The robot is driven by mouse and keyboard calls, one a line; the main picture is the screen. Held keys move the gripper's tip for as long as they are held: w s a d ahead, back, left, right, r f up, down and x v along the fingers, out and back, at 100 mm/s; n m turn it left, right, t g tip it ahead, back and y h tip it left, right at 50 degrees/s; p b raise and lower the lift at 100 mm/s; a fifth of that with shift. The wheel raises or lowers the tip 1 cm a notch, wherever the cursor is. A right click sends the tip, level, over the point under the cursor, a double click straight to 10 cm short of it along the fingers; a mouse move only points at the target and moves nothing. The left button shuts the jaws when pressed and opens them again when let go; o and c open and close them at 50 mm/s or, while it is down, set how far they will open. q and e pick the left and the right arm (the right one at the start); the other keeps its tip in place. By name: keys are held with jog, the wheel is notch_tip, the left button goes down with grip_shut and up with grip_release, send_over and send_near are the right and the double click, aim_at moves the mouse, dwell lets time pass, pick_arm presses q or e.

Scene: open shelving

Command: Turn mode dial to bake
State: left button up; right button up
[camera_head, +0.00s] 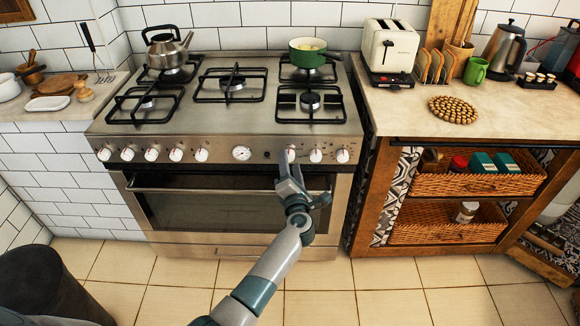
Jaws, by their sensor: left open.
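The stove (220,120) has a steel front panel with a row of white knobs and a round gauge (241,153) near the middle. Right of the gauge are three knobs: a left one (290,154), a middle one (315,155) and a right one (342,155). I cannot read their markings, so I cannot tell which is the mode dial. My left gripper (290,164) is open, with its fingertips at or just in front of the left knob of these three. I cannot tell whether they touch it. My right gripper is not in view.
The oven door handle (220,189) runs across below the panel, partly behind my left gripper. A kettle (167,47) and a green pot (307,52) stand on the burners. A wooden counter with baskets (470,178) stands to the right.

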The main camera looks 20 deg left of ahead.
pick_arm(q)
jog(key=shift+w+a, duration=0.2)
jog(key=shift+w, duration=0.2)
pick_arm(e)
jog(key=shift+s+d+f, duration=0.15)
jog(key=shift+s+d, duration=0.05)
pick_arm(q)
jog(key=c, duration=1)
jog(key=shift+c, duration=0.2)
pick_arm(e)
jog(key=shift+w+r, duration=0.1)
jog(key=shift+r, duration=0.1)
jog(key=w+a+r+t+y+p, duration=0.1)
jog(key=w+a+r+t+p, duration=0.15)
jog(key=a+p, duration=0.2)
pick_arm(q)
jog(key=shift+a+f+m+t+h+p, duration=0.15)
jog(key=shift+m+t, duration=0.25)
jog(key=shift+m, duration=2.75)
jog(key=shift+d+f+m+t+h+p, duration=0.1)
jog(key=shift+m+t+h+p, duration=0.25)
jog(key=shift+m, duration=2.8)
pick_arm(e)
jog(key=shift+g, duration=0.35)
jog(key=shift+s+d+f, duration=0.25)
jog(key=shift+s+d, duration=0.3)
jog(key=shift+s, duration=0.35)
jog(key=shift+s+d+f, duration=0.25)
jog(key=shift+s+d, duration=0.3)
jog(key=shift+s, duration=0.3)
